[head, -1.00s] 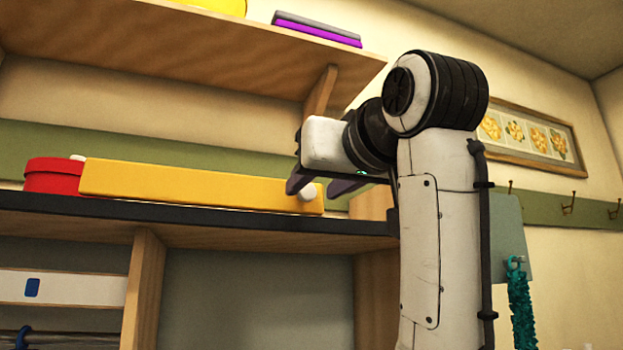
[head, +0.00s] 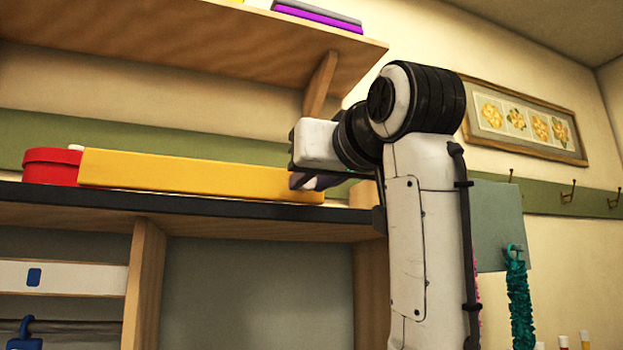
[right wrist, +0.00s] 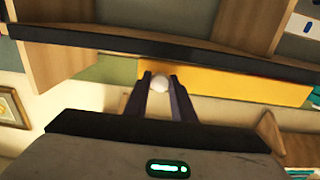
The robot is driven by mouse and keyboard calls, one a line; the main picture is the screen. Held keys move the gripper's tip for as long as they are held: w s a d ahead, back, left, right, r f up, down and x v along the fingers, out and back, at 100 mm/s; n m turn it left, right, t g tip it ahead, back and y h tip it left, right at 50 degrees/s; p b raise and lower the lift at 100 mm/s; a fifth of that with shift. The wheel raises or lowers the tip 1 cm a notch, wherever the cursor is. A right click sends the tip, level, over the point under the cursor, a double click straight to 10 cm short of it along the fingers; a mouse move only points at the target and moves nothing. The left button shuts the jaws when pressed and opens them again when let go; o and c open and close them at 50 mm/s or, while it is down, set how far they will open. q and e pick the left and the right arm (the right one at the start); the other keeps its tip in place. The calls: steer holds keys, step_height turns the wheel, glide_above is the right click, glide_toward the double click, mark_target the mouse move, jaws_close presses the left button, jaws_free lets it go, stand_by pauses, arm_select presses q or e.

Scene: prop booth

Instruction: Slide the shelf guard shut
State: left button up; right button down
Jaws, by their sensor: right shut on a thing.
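The shelf guard is a long yellow board (head: 180,174) along the front of the dark-edged shelf, and it also shows in the right wrist view (right wrist: 225,83). Its white round knob (right wrist: 160,84) sits between the fingers of my right gripper (right wrist: 159,80). In the head view my right gripper (head: 307,182) is at the guard's right end, shut on the knob, and its fingers hide the knob there. My left gripper is not in view.
A red round box (head: 51,167) stands at the guard's left end, with a small white knob (head: 76,147) by it. An upper wooden shelf (head: 200,45) hangs above. A framed picture (head: 525,118) and hooks (head: 567,196) are on the wall to the right.

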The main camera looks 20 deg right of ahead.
steer(key=d, duration=2)
steer(key=shift+w+d, duration=0.15)
steer(key=shift+w, duration=0.15)
steer(key=shift+r, duration=0.15)
steer(key=c, duration=1.8)
jaws_free()
steer(key=shift+o, duration=1.4)
steer(key=shift+d, duration=0.2)
steer(key=shift+a, duration=0.15)
steer(key=s+b, duration=0.2)
steer(key=s, duration=0.8)
steer(key=shift+s+d+b, duration=0.2)
steer(key=shift+d+b, duration=0.05)
steer(key=shift+b, duration=0.1)
